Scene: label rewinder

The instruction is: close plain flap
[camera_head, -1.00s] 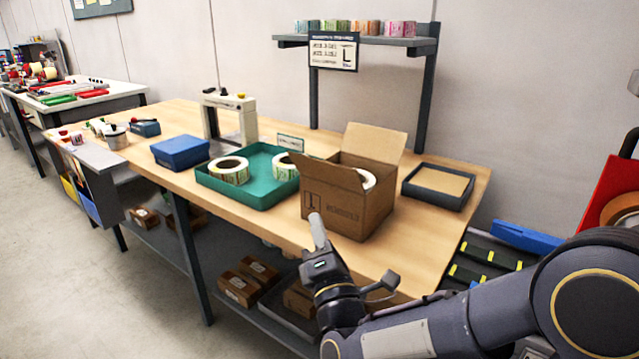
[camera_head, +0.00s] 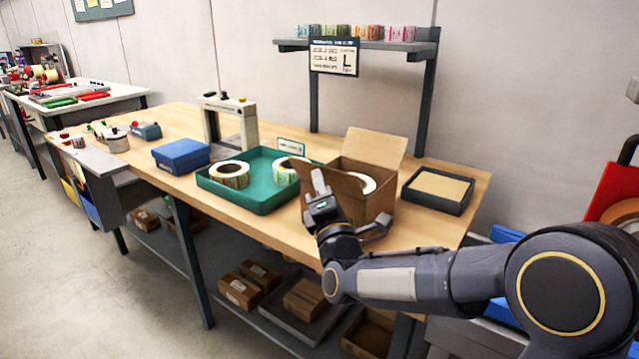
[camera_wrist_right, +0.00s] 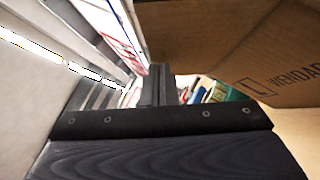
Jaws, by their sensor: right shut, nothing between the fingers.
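An open cardboard box (camera_head: 372,205) stands near the front edge of the wooden bench. Its back flap (camera_head: 375,148) stands up and leans back, with no print visible on it. Another flap (camera_head: 345,183) sticks out at the left front, partly behind my gripper. A white roll (camera_head: 368,184) shows inside. My right gripper (camera_head: 318,181) is shut and empty, pointing up in front of the box's left front corner; I cannot tell if it touches the flap. In the right wrist view the shut fingers (camera_wrist_right: 158,85) are beside the printed cardboard (camera_wrist_right: 285,75). My left gripper is not in view.
A green tray (camera_head: 262,200) with label rolls is left of the box. A grey tray (camera_head: 437,205) is to its right. A blue box (camera_head: 181,156) and a white frame-shaped device (camera_head: 229,105) stand farther left. A shelf (camera_head: 355,42) rises behind.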

